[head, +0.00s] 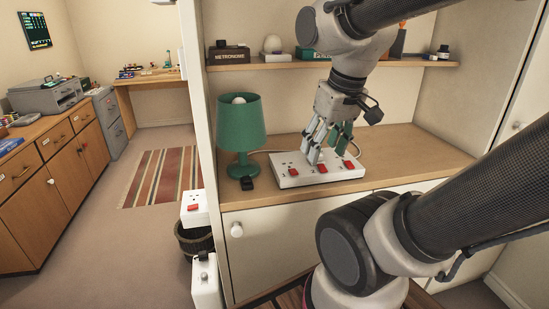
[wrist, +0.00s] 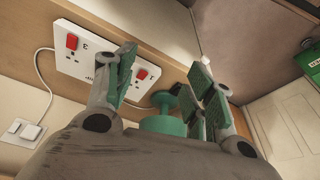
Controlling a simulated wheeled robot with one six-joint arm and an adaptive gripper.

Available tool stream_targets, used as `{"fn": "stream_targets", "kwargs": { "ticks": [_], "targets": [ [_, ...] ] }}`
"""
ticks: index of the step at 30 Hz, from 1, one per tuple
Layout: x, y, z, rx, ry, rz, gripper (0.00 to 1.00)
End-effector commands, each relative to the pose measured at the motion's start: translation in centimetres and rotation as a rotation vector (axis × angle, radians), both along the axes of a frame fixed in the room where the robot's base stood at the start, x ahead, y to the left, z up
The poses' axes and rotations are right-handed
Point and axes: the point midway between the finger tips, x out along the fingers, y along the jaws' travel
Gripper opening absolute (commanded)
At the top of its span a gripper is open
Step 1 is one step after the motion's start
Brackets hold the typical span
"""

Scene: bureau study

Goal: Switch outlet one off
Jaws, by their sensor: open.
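A white outlet strip (head: 300,178) with several red rocker switches lies on the wooden counter. I cannot tell whether a fingertip touches the strip. Which switch is number one is not readable.
A green lamp (head: 240,128) stands behind the strip's left end, with a small black object (head: 247,184) before it. A shelf (head: 290,63) with a metronome box (head: 229,55) runs above. The counter right of the strip (head: 410,150) is clear. Another red-switched outlet (head: 194,207) is at lower left.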

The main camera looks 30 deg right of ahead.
Motion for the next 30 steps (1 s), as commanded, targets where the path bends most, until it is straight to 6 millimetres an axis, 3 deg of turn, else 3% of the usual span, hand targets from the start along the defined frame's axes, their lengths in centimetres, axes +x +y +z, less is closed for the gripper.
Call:
{"fn": "stream_targets", "kwargs": {
  "ticks": [4,8,15,18,24,30],
  "targets": [
    [3.3,-0.7,-1.8,0.004,0.148,-0.014,0.54],
    [7.0,-1.3,-3.5,-0.007,0.264,0.119,0.54],
    [13.5,-2.5,-6.7,-0.013,0.392,0.603,0.54],
    [15.3,-2.6,-6.9,-0.021,0.389,0.83,0.54],
    [16.6,-2.6,-5.7,-0.054,0.342,1.181,0.54],
    [16.3,-2.6,-6.2,-0.061,0.333,1.321,0.54]
  ]
}}
